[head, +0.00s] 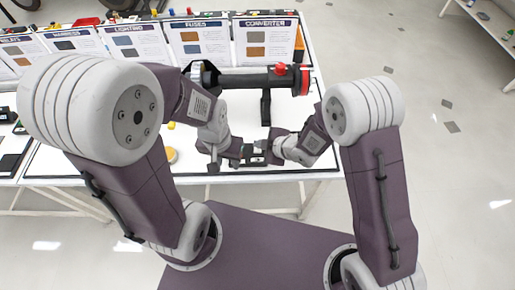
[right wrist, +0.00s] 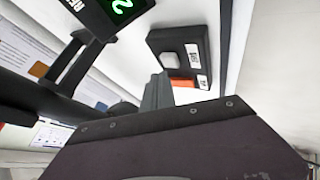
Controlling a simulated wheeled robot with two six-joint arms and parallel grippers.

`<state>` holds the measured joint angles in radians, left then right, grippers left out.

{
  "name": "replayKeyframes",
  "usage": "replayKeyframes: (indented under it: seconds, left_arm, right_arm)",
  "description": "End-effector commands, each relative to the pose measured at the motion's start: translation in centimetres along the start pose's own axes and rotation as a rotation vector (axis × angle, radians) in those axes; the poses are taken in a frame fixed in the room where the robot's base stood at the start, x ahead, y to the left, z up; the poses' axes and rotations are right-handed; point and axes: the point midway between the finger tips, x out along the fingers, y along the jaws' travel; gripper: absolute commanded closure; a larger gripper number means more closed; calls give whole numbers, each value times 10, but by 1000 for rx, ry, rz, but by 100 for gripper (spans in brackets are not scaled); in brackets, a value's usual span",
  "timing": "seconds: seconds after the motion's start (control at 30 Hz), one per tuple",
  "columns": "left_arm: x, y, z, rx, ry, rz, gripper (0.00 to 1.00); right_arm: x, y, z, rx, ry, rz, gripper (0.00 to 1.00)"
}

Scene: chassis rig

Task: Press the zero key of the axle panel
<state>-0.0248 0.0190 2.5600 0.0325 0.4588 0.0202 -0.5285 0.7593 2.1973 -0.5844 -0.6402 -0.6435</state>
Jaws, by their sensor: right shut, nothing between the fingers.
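The axle panel (right wrist: 183,52) is a small dark box in the right wrist view. It has a pale grey key (right wrist: 170,60) and an orange key (right wrist: 185,88), each beside a white label too small to read. I cannot tell which key is zero. My right gripper (right wrist: 157,90) is shut and empty, its fingertips near the keys and overlapping the panel's lower left edge; contact cannot be judged. In the head view my right gripper (head: 259,150) is low over the table. My left gripper (head: 224,164) is just left of it, its finger opening unclear.
A black axle rig (head: 245,79) with a red knob spans behind my grippers. A display with green digits (right wrist: 122,8) is at the right wrist view's top. Info boards (head: 263,40) line the white table's (head: 310,125) back. A yellow-topped round object (head: 170,154) lies left.

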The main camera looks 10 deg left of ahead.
Motion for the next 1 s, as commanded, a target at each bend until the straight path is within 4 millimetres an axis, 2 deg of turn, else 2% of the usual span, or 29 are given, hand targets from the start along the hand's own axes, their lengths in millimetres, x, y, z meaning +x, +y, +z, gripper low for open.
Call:
replayKeyframes:
  seconds: [0.3,1.0]
  left_arm:
    - [9,0,1,0,0,0,64]
    - [12,0,1,0,0,0,64]
  right_arm:
    - [6,-5,5,0,0,0,100]
    - [9,-6,6,0,0,0,100]
